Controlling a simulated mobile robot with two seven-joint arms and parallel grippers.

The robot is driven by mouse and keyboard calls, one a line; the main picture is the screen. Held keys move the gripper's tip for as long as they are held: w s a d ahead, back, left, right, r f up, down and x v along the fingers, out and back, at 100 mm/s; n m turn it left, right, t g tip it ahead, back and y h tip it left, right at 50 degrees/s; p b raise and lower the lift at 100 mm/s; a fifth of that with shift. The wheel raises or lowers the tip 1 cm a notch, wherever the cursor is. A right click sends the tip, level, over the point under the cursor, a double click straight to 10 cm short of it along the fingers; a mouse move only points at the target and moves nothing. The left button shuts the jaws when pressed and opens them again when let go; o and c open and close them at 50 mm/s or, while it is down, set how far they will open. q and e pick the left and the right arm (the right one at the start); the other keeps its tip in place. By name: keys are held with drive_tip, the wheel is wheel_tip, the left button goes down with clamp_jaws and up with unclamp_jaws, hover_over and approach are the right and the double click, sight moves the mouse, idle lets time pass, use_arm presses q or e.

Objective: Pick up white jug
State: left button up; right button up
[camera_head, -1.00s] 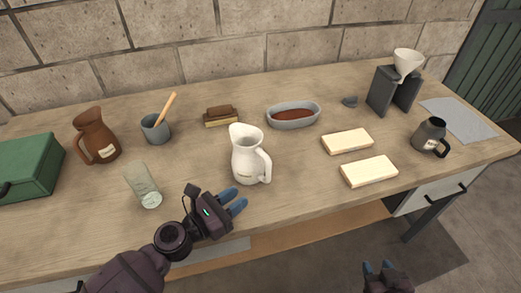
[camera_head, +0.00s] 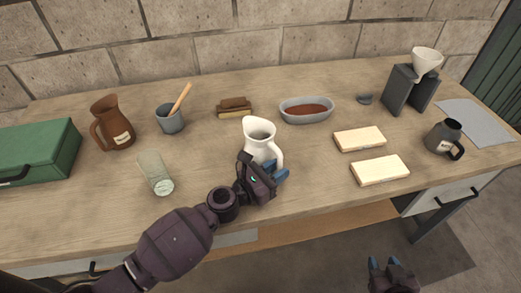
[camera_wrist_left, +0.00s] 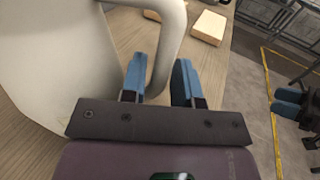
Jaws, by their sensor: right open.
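The white jug (camera_head: 259,137) stands upright on the wooden table, its handle toward the lower right. My left gripper (camera_head: 275,174) is at the handle side and hides the jug's lower part. In the left wrist view the jug's white body (camera_wrist_left: 50,60) fills the left, and its handle (camera_wrist_left: 172,45) comes down between the two blue fingers of my left gripper (camera_wrist_left: 160,85). Whether the fingers press on the handle cannot be told. My right gripper (camera_head: 390,266) is open and empty, low in front of the table.
Two pale blocks (camera_head: 379,170) (camera_head: 359,139) and a dark mug (camera_head: 443,137) are to the right.

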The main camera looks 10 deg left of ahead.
use_arm(q)
drive_tip(key=shift+w+d, duration=0.2)
drive_tip(key=shift+d, duration=0.1)
clamp_jaws()
